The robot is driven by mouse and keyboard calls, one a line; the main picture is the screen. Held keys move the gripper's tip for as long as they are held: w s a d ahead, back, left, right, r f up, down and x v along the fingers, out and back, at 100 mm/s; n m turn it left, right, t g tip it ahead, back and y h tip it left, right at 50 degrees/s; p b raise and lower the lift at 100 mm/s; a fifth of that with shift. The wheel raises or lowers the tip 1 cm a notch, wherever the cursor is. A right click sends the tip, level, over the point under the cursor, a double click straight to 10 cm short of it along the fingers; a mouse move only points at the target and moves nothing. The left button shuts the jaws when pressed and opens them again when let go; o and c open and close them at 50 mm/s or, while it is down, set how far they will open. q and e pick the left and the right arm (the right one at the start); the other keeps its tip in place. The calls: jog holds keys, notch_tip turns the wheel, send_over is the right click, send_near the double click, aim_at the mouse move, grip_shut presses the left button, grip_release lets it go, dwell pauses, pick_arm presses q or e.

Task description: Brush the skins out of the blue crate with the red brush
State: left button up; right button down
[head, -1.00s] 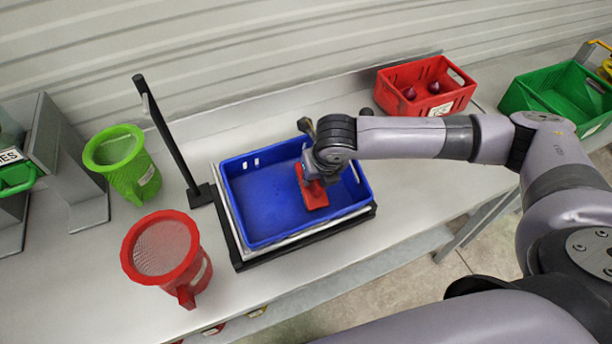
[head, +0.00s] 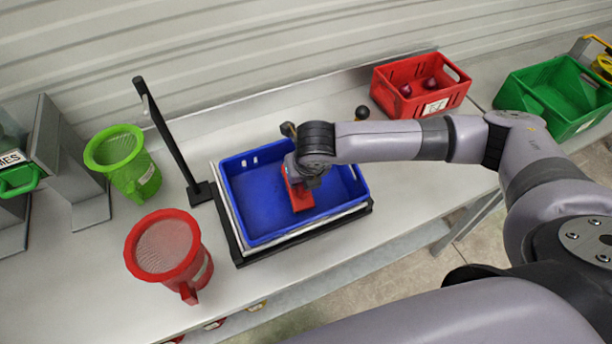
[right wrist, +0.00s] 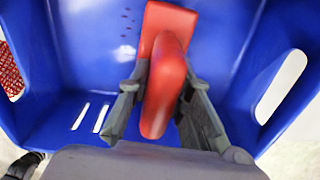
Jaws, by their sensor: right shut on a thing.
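The blue crate (head: 262,209) sits on a scale-like black and white stand in the middle of the bench. My right gripper (right wrist: 160,88) is shut on the handle of the red brush (right wrist: 166,60). In the head view the brush (head: 300,197) is inside the crate, right of its middle, with its head low at the floor; contact is hard to tell. A few small dark specks (right wrist: 127,30) show on the blue crate surface beside the brush in the wrist view; I cannot tell whether they are skins. My arm hides the crate's back right corner. My left gripper is not in view.
A black post (head: 165,130) rises behind the crate's left side. A green mesh basket (head: 138,177) and a red one (head: 180,265) stand left. A red crate (head: 388,100) with purple onions and a green crate (head: 530,100) stand right.

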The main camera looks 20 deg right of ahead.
jog(key=shift+a+r, duration=0.1)
jog(key=shift+a, duration=1.65)
jog(key=shift+w+d+r, duration=0.1)
jog(key=shift+w+r, duration=0.1)
jog(key=shift+w, duration=0.6)
jog(key=shift+w+d, duration=0.1)
jog(key=shift+d, duration=3.55)
jog(key=shift+a, duration=3.75)
jog(key=shift+r, duration=0.1)
jog(key=shift+v, duration=2.95)
jog(key=shift+d, duration=0.1)
